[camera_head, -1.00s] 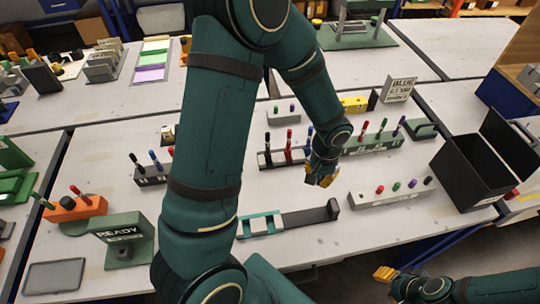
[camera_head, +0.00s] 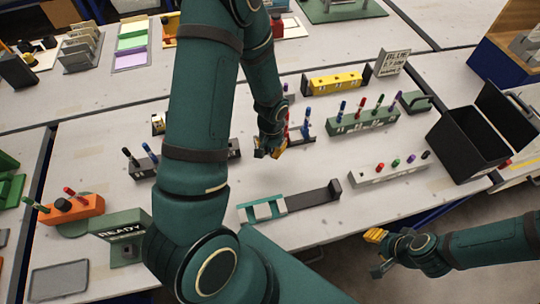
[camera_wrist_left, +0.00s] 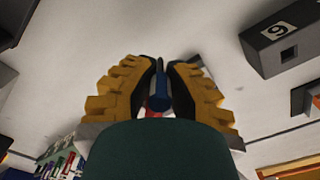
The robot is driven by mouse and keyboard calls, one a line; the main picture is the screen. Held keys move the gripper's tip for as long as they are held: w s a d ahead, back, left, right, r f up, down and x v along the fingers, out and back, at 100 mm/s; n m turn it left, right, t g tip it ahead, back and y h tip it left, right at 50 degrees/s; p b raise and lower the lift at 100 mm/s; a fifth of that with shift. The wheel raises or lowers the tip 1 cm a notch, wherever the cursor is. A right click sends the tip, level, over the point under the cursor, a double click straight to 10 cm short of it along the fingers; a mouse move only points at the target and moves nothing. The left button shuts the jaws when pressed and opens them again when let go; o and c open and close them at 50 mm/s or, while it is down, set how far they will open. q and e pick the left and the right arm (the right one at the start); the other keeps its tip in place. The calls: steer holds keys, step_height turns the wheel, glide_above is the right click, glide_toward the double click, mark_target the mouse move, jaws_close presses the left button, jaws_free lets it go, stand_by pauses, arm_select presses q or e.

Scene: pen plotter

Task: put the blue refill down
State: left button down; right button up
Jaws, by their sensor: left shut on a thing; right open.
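My left gripper (camera_head: 268,153) is over the middle of the bench in the head view, in front of a partly hidden dark rack with red and blue pens (camera_head: 305,130). In the left wrist view its yellow fingers (camera_wrist_left: 160,85) are closed on the blue refill (camera_wrist_left: 160,92), a dark blue rod seen nearly end-on. The refill cannot be made out in the head view. My right gripper (camera_head: 378,253) is open and empty, beyond the front edge of the bench at the lower right.
A pale rack (camera_head: 388,174) with several coloured tips and a green rack (camera_head: 365,121) of pens stand to the right. A black open bin (camera_head: 470,150) is at right.

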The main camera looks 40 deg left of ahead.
arm_select(q)
steer(key=shift+f, duration=1.9)
steer(key=shift+f+b, duration=0.1)
steer(key=shift+b, duration=0.3)
steer(key=shift+f, duration=0.15)
steer(key=c, duration=1.1)
jaws_free()
steer(key=shift+o, duration=0.2)
